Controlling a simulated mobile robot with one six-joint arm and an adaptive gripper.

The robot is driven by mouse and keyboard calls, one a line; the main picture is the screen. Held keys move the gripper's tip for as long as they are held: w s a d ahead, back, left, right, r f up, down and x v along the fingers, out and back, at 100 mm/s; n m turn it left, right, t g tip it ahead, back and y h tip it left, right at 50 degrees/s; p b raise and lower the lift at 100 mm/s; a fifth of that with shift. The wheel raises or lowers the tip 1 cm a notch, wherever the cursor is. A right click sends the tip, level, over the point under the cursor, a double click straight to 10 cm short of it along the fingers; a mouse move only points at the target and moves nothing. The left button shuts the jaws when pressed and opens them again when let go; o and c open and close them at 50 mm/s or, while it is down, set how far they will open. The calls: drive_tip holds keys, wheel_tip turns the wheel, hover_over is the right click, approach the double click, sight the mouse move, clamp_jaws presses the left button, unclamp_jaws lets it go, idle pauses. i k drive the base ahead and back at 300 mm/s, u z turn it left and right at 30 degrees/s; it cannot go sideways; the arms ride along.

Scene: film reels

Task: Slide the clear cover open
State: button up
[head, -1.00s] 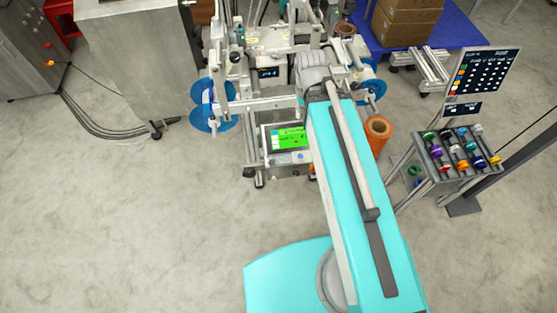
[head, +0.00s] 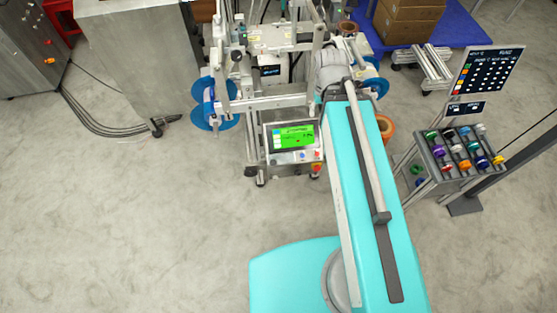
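The machine (head: 262,104) with film reels stands at the top middle of the head view. A blue reel (head: 207,118) sits at its left side and another blue reel (head: 379,88) at its right, partly behind my arm. A control panel with a lit green screen (head: 293,135) is on the machine's front. I cannot make out the clear cover in this view. My arm reaches forward over the right part of the machine, with its grey wrist at the machine's right side. My gripper is hidden beyond the wrist, so its fingers and any contact do not show.
A rack with several coloured spools (head: 460,150) and a dark sign board (head: 487,75) stand at right. An orange roll (head: 387,127) is beside my arm. Boxes (head: 408,22) are behind. A metal cabinet (head: 130,60) and floor cables are at left. The front floor is clear.

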sight(273, 162)
drive_tip(key=z, duration=0.5)
drive_tip(key=k, duration=1)
drive_tip(key=u, duration=0.65)
drive_tip(key=i, duration=0.5)
